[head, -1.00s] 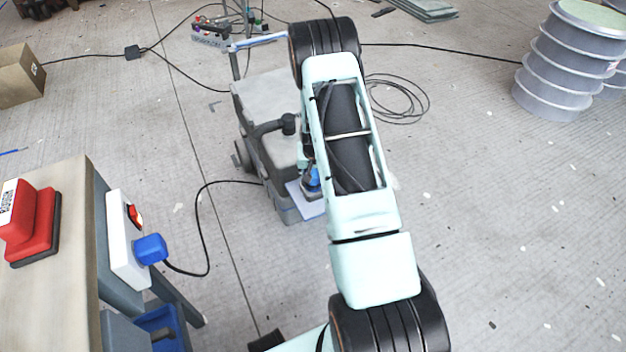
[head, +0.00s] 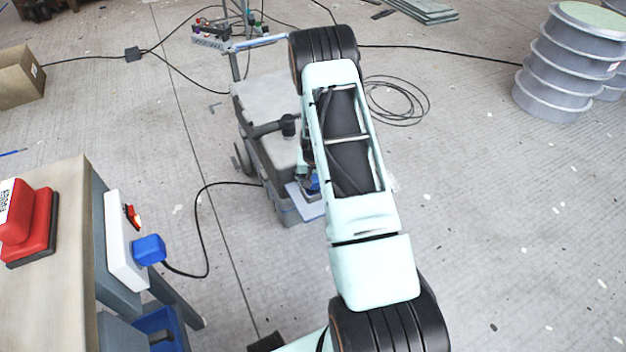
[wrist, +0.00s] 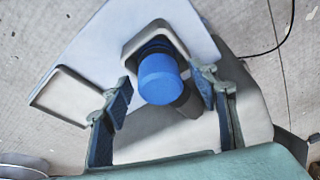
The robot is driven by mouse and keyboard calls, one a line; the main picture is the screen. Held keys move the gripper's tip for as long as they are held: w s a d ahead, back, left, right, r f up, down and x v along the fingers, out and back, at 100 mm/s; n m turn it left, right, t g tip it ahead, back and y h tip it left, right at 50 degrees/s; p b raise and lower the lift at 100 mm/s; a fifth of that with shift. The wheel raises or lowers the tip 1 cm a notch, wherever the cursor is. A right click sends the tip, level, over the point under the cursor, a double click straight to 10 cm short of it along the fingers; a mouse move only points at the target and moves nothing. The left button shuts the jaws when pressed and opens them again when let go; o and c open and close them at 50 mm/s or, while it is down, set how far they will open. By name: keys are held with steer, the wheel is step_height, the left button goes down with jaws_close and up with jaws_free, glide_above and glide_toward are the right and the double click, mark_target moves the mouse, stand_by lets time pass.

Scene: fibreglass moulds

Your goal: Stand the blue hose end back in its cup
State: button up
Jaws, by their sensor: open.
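The blue hose end (wrist: 160,80) shows in the wrist view as a short blue cylinder with a darker ribbed part behind it. It overlaps a square grey-rimmed cup (wrist: 131,48) on a pale board (wrist: 88,45); I cannot tell how deep it sits in it. My gripper (wrist: 163,84) is open, with one blue-padded finger on each side of the hose end. Neither finger clearly touches it. In the head view a bit of blue (head: 314,183) shows beside my arm, which hides most of the gripper.
A second square holder (wrist: 42,92) on the board looks empty. The board is on a grey wheeled machine (head: 268,105). A bench (head: 60,260) with a blue plug (head: 149,249) and black cable (head: 205,235) stands left.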

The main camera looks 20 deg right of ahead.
steer(key=p+v, duration=0.2)
steer(key=v, duration=1)
steer(key=shift+a+r, duration=0.1)
steer(key=shift+r, duration=0.05)
